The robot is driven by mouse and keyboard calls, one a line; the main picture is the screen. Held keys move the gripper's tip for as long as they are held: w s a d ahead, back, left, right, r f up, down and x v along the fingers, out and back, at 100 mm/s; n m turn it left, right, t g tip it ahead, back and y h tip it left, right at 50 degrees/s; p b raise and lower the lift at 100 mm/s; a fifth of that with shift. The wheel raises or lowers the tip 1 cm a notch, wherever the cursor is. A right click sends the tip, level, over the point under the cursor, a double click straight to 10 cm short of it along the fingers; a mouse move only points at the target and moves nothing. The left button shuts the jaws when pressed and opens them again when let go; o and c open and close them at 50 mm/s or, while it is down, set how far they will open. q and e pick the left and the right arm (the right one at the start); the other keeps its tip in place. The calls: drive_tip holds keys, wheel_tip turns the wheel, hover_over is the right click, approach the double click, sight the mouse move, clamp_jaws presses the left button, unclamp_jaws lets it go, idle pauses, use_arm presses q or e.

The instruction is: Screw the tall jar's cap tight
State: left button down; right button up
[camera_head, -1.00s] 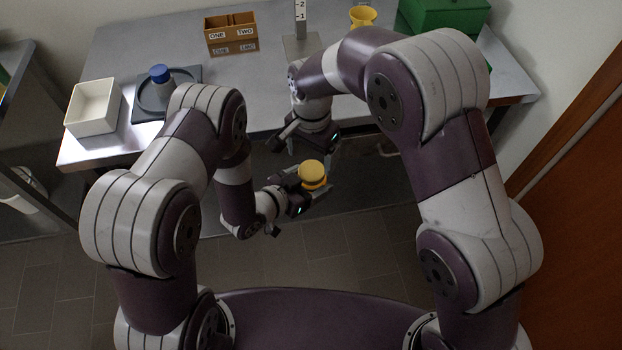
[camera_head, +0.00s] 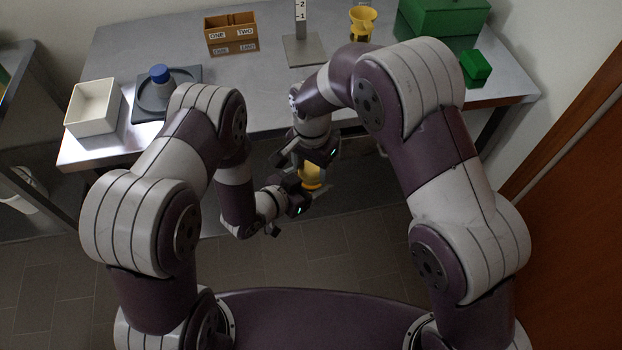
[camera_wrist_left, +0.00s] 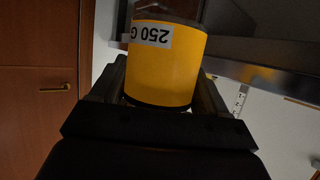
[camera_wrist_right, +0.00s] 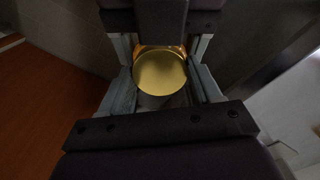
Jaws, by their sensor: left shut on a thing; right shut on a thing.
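The tall jar (camera_head: 311,177) stands off the table in front of its near edge, in the middle of the head view. In the left wrist view the jar (camera_wrist_left: 168,66) shows yellow contents and a white label reading "250 G" upside down. My left gripper (camera_head: 310,190) is shut around the jar's body. My right gripper (camera_head: 314,165) is above it, shut on the cap. In the right wrist view the round yellow cap (camera_wrist_right: 160,73) lies between its fingers. The head view mostly hides the cap behind my right gripper, so its seating cannot be told.

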drive_tip(key=o, duration=1.2)
drive_tip(key=shift+o, duration=0.2)
drive_tip(key=shift+r, duration=0.1)
wheel_tip(320, 180, up, 7)
drive_tip(key=shift+r, duration=0.1)
